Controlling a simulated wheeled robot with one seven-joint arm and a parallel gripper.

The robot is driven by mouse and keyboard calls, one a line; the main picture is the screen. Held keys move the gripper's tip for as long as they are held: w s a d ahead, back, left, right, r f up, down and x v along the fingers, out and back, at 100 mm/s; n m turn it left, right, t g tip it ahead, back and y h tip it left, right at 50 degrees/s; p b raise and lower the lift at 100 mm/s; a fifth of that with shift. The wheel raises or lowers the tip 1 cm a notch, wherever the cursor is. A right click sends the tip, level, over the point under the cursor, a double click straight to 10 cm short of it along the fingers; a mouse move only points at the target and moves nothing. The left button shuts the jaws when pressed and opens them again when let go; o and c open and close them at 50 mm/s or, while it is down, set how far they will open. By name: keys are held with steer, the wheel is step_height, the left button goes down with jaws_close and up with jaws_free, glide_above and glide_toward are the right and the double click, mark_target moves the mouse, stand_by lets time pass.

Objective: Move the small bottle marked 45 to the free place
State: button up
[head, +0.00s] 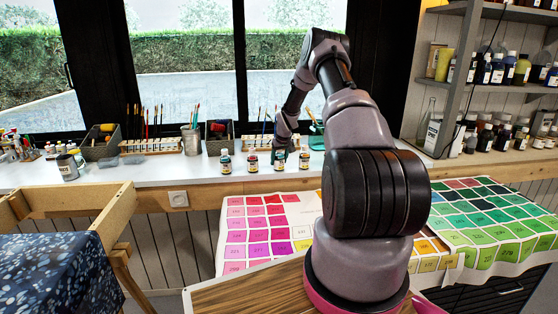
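A row of several small bottles stands upright near the front edge of the white sill counter. They are a teal-capped bottle (225,163), a red-labelled bottle (252,163), a bottle under my gripper (279,163) and an orange-labelled bottle (304,161). The numbers on them are too small to read, so I cannot tell which is marked 45. My arm reaches out over the counter. My gripper (282,150) is at the third bottle from the left, and its fingers are too small and dark to show whether they are open or touching it. No free place can be made out clearly.
Behind the bottles stand brush racks (165,145), a metal cup of brushes (191,138) and dark bins (219,134). A grey mug (68,167) is at left. A bottle shelf (480,85) stands at right.

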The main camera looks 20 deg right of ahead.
steer(key=o, duration=0.4)
steer(key=shift+c, duration=0.2)
steer(key=shift+r, duration=0.1)
steer(key=s+a+r, duration=0.4)
steer(key=s+r, duration=0.3)
steer(key=r, duration=0.5)
steer(key=s+a+r+m, duration=0.1)
steer(key=s+a+r, duration=0.4)
steer(key=r, duration=0.6)
steer(key=s+a+r, duration=0.3)
steer(key=s+r, duration=0.5)
steer(key=r, duration=0.4)
steer(key=s+a+r+m, duration=0.1)
steer(key=s+a+r, duration=0.1)
steer(key=s, duration=0.7)
steer(key=s+a+r+m+t+y, duration=0.1)
steer(key=s+a, duration=0.3)
steer(key=s, duration=0.6)
steer(key=s+a+r+t+y, duration=0.1)
steer(key=s+a+r, duration=0.3)
steer(key=s, duration=0.6)
steer(key=shift+m, duration=0.4)
steer(key=shift+d+r+t, duration=0.1)
steer(key=shift+t, duration=0.2)
